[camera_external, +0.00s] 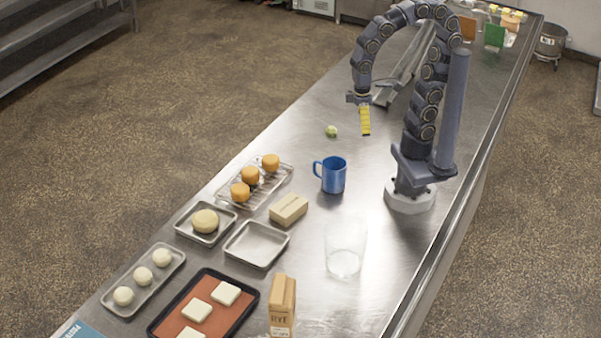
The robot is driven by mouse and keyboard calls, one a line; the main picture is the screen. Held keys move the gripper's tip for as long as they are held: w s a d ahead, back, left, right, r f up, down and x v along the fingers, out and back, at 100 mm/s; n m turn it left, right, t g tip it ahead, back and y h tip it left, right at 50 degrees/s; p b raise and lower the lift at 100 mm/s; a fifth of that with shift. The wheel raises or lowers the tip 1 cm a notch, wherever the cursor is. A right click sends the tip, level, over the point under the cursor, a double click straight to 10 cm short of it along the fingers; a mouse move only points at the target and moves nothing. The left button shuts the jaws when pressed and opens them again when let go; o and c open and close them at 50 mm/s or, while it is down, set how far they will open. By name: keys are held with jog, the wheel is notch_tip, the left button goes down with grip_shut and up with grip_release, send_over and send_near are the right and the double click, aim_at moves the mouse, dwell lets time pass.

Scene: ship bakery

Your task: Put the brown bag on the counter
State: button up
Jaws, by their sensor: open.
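A brown paper bag (282,308) with "RYE" on its label stands upright at the bottom edge of the picture, right of the dark tray. It appears to rest on the steel counter (300,262); its base is at the frame edge. My gripper (365,131), with yellow fingers, hangs pointing down above the far half of the counter, well away from the bag. It is open, and I see nothing held in it.
A blue mug (333,175), a clear glass container (345,250), a tan block-shaped package (289,208) and an empty metal tray (256,244) stand between gripper and bag. A small green ball (331,131) lies near my gripper. Trays of dough and rolls line the left side.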

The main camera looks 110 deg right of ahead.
jog(key=s+d+f+n, duration=0.1)
jog(key=s+d+n, duration=0.2)
jog(key=s, duration=0.4)
jog(key=shift+s+d+g+h, duration=0.15)
jog(key=shift+s+g+h, duration=0.1)
jog(key=shift+g+h, duration=0.15)
jog(key=shift+o, duration=0.6)
jog(key=w+d+r+n+t, duration=0.2)
jog(key=w+d+r+n, duration=0.5)
jog(key=w+d+n, duration=0.35)
notch_tip(320, 180, down, 10)
jog(key=d+m, duration=0.1)
jog(key=shift+d, duration=0.3)
